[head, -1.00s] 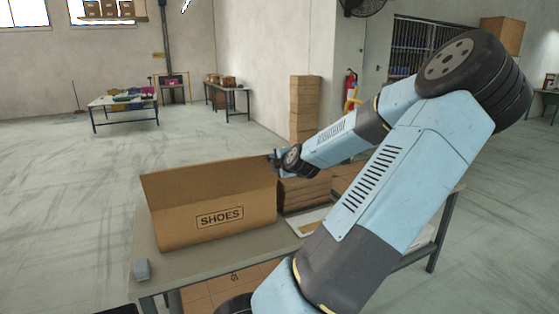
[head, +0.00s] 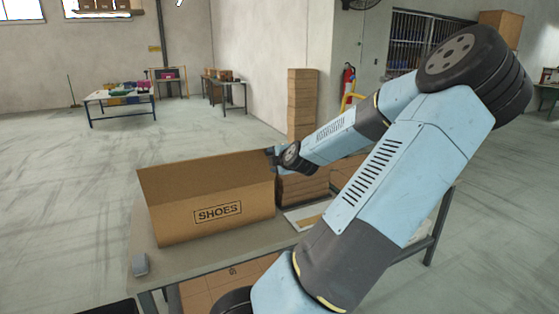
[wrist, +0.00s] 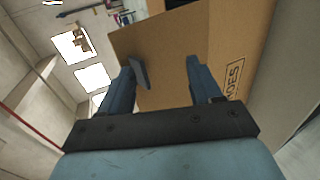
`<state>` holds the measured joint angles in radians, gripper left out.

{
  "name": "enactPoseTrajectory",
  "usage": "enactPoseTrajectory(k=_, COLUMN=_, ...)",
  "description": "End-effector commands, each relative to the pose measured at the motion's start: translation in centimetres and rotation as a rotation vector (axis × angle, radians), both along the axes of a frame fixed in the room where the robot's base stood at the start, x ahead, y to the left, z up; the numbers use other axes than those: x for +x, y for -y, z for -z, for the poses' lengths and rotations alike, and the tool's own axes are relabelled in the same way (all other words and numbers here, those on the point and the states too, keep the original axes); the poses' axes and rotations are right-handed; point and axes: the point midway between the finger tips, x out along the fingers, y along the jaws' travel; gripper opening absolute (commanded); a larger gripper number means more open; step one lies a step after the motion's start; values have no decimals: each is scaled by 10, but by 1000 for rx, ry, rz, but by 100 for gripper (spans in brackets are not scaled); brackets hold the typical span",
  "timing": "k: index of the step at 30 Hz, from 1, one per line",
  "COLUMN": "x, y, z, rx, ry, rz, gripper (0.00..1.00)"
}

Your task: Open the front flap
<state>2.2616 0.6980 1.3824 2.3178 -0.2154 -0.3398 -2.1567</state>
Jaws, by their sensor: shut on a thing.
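A brown cardboard box marked SHOES (head: 218,227) stands on the table. Its front flap (head: 205,178) stands up above the printed face and leans slightly toward me. My gripper (head: 274,157) is at the flap's upper right corner, its fingers partly hidden by my own arm. In the wrist view, the two fingers of my gripper (wrist: 167,72) stand apart with the flap's brown board (wrist: 160,50) reaching between them, and the gripper is shut on it. The printed box face (wrist: 238,60) shows at right there. The inside of the box is hidden behind the flap.
The grey table (head: 185,265) has a small grey object (head: 140,264) at its front left corner. Stacked brown boxes (head: 302,187) and a white flat piece (head: 303,217) lie right of the shoe box. A tall carton stack (head: 302,105) stands behind.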

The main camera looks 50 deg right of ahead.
Motion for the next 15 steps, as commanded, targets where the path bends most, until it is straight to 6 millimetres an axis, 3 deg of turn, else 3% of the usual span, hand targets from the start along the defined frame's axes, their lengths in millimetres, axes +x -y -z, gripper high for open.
enactPoseTrajectory(k=4, x=-8, y=-3, z=2, rx=10, ry=-7, rz=1, gripper=32)
enactPoseTrajectory(k=15, x=-37, y=-19, z=-14, rx=4, ry=-2, rz=2, gripper=32)
